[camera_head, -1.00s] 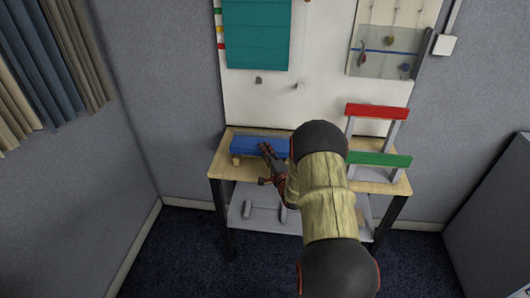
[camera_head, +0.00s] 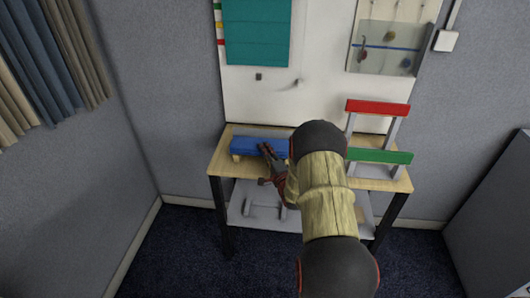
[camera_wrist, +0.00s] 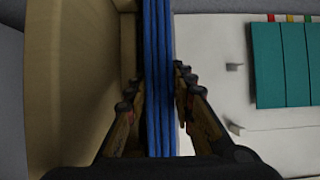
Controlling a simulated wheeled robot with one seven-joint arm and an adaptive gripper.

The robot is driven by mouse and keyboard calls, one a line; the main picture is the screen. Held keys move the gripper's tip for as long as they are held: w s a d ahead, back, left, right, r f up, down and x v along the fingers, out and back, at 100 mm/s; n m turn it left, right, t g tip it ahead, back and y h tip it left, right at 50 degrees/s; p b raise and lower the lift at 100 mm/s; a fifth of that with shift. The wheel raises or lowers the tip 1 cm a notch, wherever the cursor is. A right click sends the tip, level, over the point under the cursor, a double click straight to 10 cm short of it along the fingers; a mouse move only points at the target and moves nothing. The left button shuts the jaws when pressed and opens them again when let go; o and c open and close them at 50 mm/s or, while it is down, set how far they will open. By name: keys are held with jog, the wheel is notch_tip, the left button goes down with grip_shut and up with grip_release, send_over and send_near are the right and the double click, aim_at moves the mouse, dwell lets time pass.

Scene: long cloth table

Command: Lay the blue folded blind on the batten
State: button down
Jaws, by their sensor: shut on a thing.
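The blue folded blind (camera_head: 250,145) lies long-ways at the left of the table, on or just above a pale wooden support (camera_head: 237,156). My gripper (camera_head: 268,151) reaches it from the front right. In the wrist view the blind (camera_wrist: 158,70) shows as a stack of blue layers between my two fingers (camera_wrist: 158,100), which are shut on it. No batten can be told for certain: a red bar (camera_head: 377,110) and a green bar (camera_head: 381,158) sit on a grey stand at the right. My arm hides the middle of the table.
The wooden table (camera_head: 222,164) has a grey lower shelf (camera_head: 250,212). A white board (camera_head: 320,92) stands behind it, with a teal hanging blind (camera_head: 257,32), small hooks (camera_head: 258,77) and a clear panel (camera_head: 385,50). Some tabletop at the left front is bare.

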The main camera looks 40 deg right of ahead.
jog(key=shift+f, duration=0.2)
jog(key=c, duration=1.5)
grip_release()
jog(key=shift+o, duration=0.4)
jog(key=shift+f, duration=0.1)
jog(key=v, duration=1.2)
